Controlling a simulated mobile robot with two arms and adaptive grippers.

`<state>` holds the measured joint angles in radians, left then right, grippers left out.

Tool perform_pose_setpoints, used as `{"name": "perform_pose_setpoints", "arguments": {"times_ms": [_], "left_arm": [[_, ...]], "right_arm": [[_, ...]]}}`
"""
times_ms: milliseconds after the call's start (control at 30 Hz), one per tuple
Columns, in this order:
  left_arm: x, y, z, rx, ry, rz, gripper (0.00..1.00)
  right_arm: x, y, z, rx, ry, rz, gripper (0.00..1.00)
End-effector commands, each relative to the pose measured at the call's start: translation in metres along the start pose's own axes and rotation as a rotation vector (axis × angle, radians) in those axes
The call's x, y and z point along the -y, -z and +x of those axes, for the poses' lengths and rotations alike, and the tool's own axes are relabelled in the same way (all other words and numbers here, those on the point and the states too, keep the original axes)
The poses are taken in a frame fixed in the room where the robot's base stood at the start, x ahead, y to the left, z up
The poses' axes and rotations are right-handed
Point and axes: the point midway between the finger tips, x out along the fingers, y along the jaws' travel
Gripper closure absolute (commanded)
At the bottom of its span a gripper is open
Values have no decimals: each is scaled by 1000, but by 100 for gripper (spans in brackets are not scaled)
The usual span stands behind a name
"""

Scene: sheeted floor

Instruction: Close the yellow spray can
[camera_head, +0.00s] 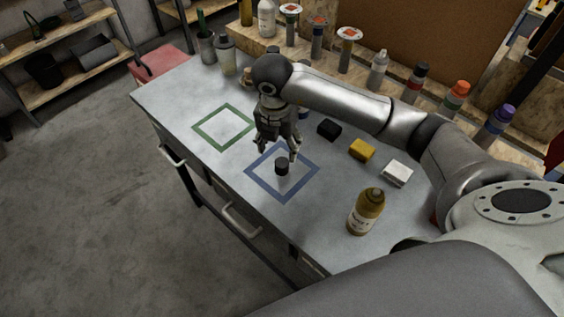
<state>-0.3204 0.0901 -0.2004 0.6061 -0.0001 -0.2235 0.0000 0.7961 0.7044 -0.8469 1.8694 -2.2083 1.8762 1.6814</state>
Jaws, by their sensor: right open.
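The yellow spray can (365,214) stands upright on the grey table at the lower right, with a dark top and a pale label. A small black cap (282,168) sits inside the blue square outline (260,184). My right gripper (278,152) points down just above the cap, with its fingers apart and nothing held. I cannot tell whether a fingertip touches the cap. My left gripper is not in view.
A black block (329,129), a yellow block (362,150) and a white block (397,173) lie right of the gripper. A green square outline (223,127) is empty. Several bottles and cans stand along the table's back.

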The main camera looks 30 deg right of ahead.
Motion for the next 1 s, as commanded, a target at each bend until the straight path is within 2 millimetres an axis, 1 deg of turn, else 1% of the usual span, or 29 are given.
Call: {"name": "perform_pose_setpoints", "arguments": {"times_ms": [33,100,200,233,367,567,667,767,800,900,1000], "left_arm": [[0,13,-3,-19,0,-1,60],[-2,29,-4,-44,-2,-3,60],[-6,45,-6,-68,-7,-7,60],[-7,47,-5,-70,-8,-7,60],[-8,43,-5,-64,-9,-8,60],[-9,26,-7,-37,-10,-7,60],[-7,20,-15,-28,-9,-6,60],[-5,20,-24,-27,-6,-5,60],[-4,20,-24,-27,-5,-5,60],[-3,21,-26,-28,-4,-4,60],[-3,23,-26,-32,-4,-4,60]], "right_arm": [[1,0,7,-3,3,2,40],[0,0,15,-2,2,2,40],[0,0,22,-1,-1,0,40],[0,0,23,0,-1,0,40],[0,0,24,0,-1,0,40],[1,1,26,-1,1,0,40],[4,3,35,-3,4,0,40],[8,6,50,-3,4,1,40],[8,6,57,-2,3,2,40],[7,6,69,-2,1,2,40],[7,6,75,0,0,0,40]]}}
